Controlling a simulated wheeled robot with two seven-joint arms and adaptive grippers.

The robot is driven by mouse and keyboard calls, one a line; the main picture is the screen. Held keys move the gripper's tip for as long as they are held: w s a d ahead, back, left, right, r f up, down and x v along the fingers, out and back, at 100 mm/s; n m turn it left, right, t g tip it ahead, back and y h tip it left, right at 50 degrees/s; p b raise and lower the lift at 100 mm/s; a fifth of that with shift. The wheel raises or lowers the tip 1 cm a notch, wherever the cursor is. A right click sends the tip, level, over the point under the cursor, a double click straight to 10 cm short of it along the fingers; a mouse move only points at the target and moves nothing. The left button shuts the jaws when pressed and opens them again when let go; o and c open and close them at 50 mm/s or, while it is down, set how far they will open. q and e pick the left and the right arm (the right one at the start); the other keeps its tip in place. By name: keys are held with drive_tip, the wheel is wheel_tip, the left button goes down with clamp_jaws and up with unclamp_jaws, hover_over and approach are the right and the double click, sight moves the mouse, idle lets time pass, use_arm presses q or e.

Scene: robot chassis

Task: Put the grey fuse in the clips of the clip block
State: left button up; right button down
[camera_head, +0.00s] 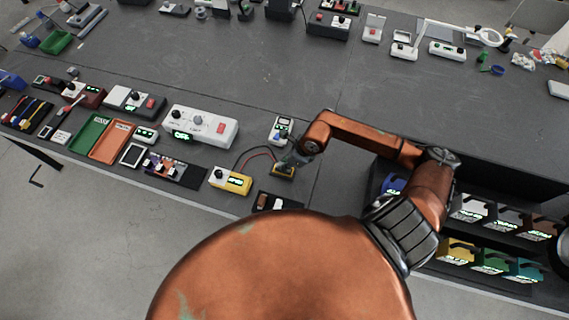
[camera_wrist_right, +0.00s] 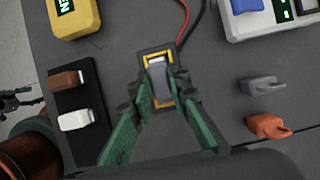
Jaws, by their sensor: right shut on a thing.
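The clip block (camera_wrist_right: 144,63) is a small black block with a yellow border, and red and black wires run into its far end. It also shows in the head view (camera_head: 283,172). My right gripper (camera_wrist_right: 160,88) has its green fingers shut on the grey fuse (camera_wrist_right: 160,78) over the clip block. The fuse lies lengthwise within the yellow border; I cannot tell whether it sits in the clips or just above them. In the head view my right gripper (camera_head: 292,160) reaches down at the block. Part of my left gripper (camera_wrist_right: 14,102) shows at the wrist view's left edge, too small to judge.
A black tray (camera_wrist_right: 77,130) with a brown piece (camera_wrist_right: 66,81) and a white piece (camera_wrist_right: 76,120) lies left of the clip block. A yellow box (camera_wrist_right: 74,16) stands beyond it. Grey (camera_wrist_right: 262,85) and orange (camera_wrist_right: 268,126) pieces lie to the right.

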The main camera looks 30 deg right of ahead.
drive_tip(key=shift+f+b, duration=0.75)
drive_tip(key=shift+f, duration=0.25)
drive_tip(key=c, duration=1.7)
unclamp_jaws()
drive_tip(key=shift+c, duration=0.2)
drive_tip(key=shift+d+r, duration=0.1)
drive_tip(key=shift+r, duration=0.15)
drive_tip(key=v, duration=1.1)
drive_tip(key=shift+r, duration=0.3)
